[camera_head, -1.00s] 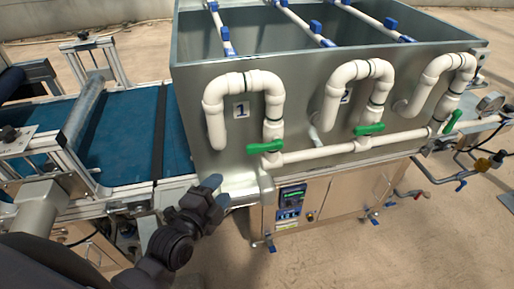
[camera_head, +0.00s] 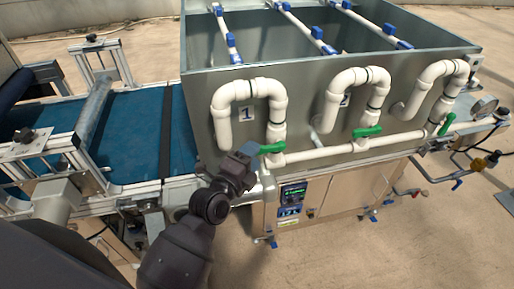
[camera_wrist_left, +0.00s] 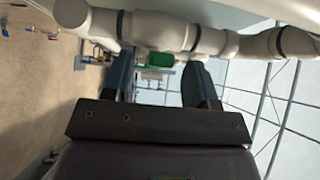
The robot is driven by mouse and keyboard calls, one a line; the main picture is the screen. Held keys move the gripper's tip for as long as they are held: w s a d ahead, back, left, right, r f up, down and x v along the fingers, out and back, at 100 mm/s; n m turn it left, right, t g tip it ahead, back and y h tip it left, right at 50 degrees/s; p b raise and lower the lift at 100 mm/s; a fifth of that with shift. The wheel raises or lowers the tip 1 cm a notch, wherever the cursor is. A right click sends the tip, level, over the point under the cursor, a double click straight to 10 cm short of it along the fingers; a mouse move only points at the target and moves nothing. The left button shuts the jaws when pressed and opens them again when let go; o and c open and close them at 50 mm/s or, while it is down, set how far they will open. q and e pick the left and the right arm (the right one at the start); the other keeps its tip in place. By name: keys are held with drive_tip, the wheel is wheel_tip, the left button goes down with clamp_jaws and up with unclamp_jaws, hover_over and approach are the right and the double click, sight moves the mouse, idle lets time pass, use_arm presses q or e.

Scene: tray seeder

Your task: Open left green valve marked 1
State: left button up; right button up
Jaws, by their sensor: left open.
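The green valve handle (camera_head: 271,148) below the label marked 1 (camera_head: 246,114) lies roughly level across the white pipe. My left gripper (camera_head: 246,151) is at the handle's left end, with its fingertips close to it. In the left wrist view the gripper (camera_wrist_left: 158,72) is open, one finger on each side. The green handle (camera_wrist_left: 160,59) shows end-on in the gap between the fingers, beyond or level with the tips. I cannot tell whether either finger touches it. My right gripper is not in view.
Two more green handles, one at label 2 (camera_head: 367,132) and one further right (camera_head: 446,124), sit on the same white piping. The grey tank (camera_head: 201,120) stands behind. A blue conveyor (camera_head: 130,140) is at left. A control panel (camera_head: 291,199) is below the handle.

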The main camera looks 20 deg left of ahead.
use_arm(q)
drive_tip(key=shift+w+d, duration=0.15)
drive_tip(key=shift+w, duration=0.55)
drive_tip(key=shift+w+d, duration=0.1)
drive_tip(key=shift+w, duration=0.55)
clamp_jaws()
